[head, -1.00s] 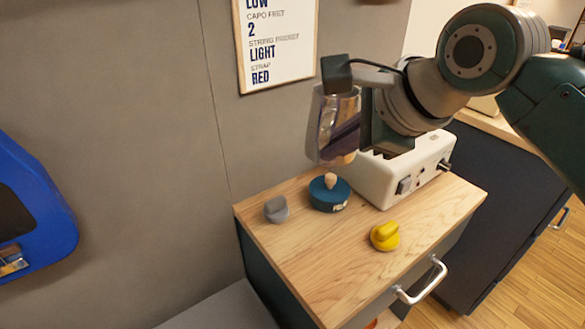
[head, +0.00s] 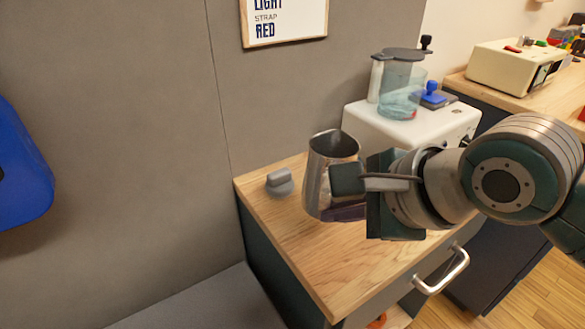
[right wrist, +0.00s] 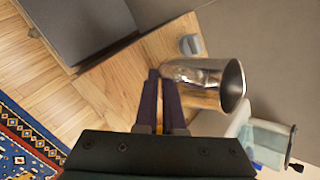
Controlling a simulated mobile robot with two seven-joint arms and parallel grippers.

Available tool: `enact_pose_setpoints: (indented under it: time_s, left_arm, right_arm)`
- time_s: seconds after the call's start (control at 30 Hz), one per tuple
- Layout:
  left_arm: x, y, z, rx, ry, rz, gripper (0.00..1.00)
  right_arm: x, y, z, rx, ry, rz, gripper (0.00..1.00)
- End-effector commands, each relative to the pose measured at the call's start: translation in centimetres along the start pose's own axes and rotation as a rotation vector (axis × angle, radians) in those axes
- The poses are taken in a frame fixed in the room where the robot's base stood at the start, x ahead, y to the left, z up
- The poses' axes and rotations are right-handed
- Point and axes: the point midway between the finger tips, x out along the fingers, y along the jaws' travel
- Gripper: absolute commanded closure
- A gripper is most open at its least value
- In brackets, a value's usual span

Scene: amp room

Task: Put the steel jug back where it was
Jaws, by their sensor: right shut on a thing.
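The steel jug (head: 318,178) is upright over the wooden top of the drawer cabinet in the head view. My right gripper (head: 348,180) comes in from the right and is shut on the jug's side. I cannot tell whether the jug's base touches the wood. In the right wrist view the jug (right wrist: 205,74) lies just beyond the dark fingers (right wrist: 161,100), its open mouth facing right. My left gripper is in neither view.
A grey knob-shaped object (head: 280,183) stands on the wooden top (head: 290,240), left of the jug. A white device (head: 400,130) behind carries a clear teal container (head: 402,92) and a blue stamp-like item (head: 433,96). Bare wood lies in front. A drawer handle (head: 443,272) sticks out.

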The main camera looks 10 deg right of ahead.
Motion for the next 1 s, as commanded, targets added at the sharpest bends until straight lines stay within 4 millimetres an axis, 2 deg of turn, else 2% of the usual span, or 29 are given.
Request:
enact_pose_setpoints:
  time_s: [0.4, 0.8, 0.83, 1.0]
  left_arm:
    - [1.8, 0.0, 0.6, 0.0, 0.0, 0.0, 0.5]
    - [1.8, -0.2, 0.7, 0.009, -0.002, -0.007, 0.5]
    - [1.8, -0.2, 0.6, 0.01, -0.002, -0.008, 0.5]
    - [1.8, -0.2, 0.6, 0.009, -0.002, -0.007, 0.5]
  right_arm:
    - [3.6, 2.6, -1.9, -0.002, 0.0, -0.003, 1.0]
    - [3.9, 2.9, -2.0, 0.0, -0.001, -0.004, 1.0]
    - [3.9, 2.9, -2.1, 0.0, 0.0, -0.001, 0.91]
    - [3.9, 2.9, -2.0, 0.0, 0.0, -0.001, 0.72]
